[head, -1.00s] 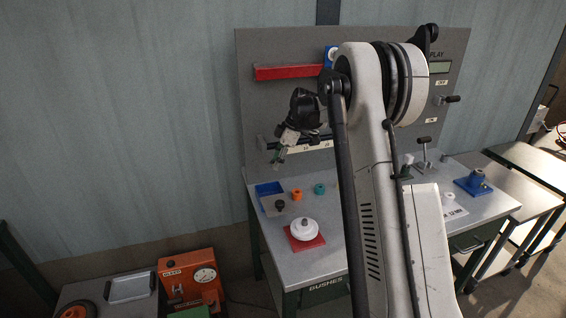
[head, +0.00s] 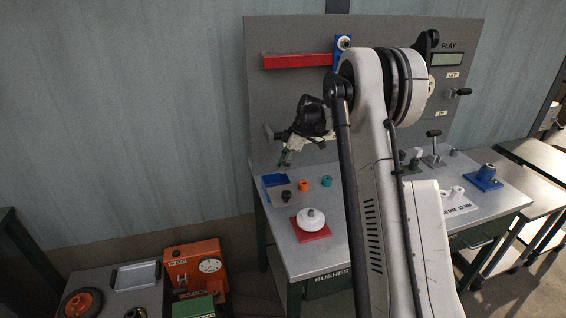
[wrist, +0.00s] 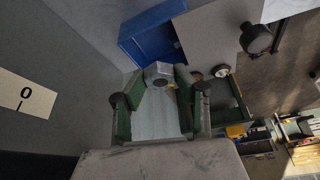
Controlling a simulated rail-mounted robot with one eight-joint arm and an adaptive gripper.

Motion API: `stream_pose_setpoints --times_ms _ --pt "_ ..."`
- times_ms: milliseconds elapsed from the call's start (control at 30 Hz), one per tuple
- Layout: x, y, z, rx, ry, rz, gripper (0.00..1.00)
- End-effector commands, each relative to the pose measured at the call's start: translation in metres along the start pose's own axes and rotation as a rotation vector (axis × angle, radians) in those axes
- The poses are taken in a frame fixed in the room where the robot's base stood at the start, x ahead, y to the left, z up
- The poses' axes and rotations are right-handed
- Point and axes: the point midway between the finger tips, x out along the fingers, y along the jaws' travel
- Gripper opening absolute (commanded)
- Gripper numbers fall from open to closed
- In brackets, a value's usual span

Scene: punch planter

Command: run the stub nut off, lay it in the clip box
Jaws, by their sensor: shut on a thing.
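My gripper (head: 284,160) hangs over the back left of the bench, just above the blue box (head: 273,181). In the wrist view, my gripper (wrist: 160,82) has its green-sided fingers closed on a small grey nut (wrist: 158,73), held between the tips. The blue box (wrist: 140,42) shows beyond the fingertips, at the top of the wrist view, open, with the part of its inside in view looking empty. The nut is too small to make out in the head view.
A dark knob (head: 286,196), an orange bush (head: 304,185) and a teal bush (head: 326,181) stand near the box. A white round part sits on a red plate (head: 318,235) in front. The upright grey panel (head: 290,100) rises close behind the gripper.

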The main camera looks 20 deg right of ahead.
Motion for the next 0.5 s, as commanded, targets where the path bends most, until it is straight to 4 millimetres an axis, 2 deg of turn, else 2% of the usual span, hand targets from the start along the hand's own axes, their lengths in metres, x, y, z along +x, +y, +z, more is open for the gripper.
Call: stream_pose_setpoints --times_ms 167,200,367,500 --pt "-0.0002 0.0 0.0 0.0 0.0 0.0 0.0" --pt "-0.0002 0.0 0.0 0.0 0.0 0.0 0.31" --pt "-0.0002 0.0 -0.0001 0.0 0.0 0.0 0.51" --pt "-0.0002 0.0 0.0 0.0 0.0 0.0 0.51"
